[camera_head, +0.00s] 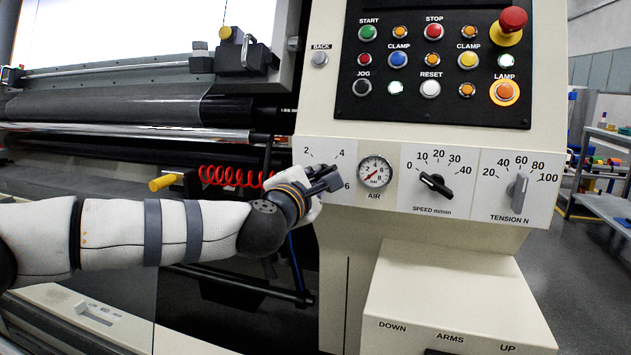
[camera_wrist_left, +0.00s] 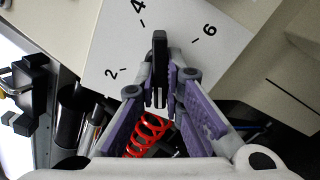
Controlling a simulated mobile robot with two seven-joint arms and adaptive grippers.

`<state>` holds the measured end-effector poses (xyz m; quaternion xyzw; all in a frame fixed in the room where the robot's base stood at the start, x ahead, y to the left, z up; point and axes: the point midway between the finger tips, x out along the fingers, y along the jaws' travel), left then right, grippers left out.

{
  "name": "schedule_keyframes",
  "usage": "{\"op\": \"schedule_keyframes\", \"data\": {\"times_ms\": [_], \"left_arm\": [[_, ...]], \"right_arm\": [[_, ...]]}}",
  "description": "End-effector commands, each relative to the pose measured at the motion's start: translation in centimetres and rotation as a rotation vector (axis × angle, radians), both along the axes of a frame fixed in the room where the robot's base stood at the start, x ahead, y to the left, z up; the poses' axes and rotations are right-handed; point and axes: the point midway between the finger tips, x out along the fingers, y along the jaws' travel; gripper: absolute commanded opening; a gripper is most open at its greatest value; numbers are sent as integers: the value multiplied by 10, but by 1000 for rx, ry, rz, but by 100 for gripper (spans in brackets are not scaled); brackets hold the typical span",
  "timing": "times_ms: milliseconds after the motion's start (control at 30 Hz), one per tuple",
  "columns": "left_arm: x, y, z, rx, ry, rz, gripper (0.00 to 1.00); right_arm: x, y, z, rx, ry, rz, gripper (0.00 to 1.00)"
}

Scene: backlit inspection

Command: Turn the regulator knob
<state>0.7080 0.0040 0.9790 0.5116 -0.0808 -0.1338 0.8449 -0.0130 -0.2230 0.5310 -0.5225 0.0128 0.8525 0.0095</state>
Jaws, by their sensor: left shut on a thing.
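The regulator knob (camera_wrist_left: 159,48) is a black bar-shaped handle on a white dial plate (camera_wrist_left: 200,50) with the marks 2, 4 and 6. In the wrist view its bar points up between the 4 and the 6. My left gripper (camera_head: 322,183) is at this dial in the head view, and its fingers (camera_wrist_left: 164,88) are shut on the knob in the wrist view. In the head view the gripper hides most of the knob and part of the scale. The air gauge (camera_head: 375,172) sits just right of the dial. My right gripper is not in view.
The speed knob (camera_head: 435,185) and tension knob (camera_head: 517,190) are farther right on the same strip. The button panel (camera_head: 440,105) with a red mushroom button (camera_head: 513,20) is above. A red coiled hose (camera_head: 230,177) hangs behind my left wrist. A cream box (camera_head: 455,295) juts out below.

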Motion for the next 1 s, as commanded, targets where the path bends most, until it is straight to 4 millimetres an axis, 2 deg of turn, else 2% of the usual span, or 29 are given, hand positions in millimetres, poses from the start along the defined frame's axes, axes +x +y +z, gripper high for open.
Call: {"op": "schedule_keyframes", "data": {"times_ms": [667, 700, 767, 1000], "left_arm": [[-1, -3, 0, -57, 19, -7, 0], [-1, -3, 0, -56, 18, -7, 13], [-1, -3, 0, -56, 19, -6, 27], [0, -1, 0, -55, 18, -2, 29]], "right_arm": [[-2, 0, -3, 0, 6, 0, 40], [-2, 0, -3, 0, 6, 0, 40], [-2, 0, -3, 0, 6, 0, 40], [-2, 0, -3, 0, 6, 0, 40]]}}
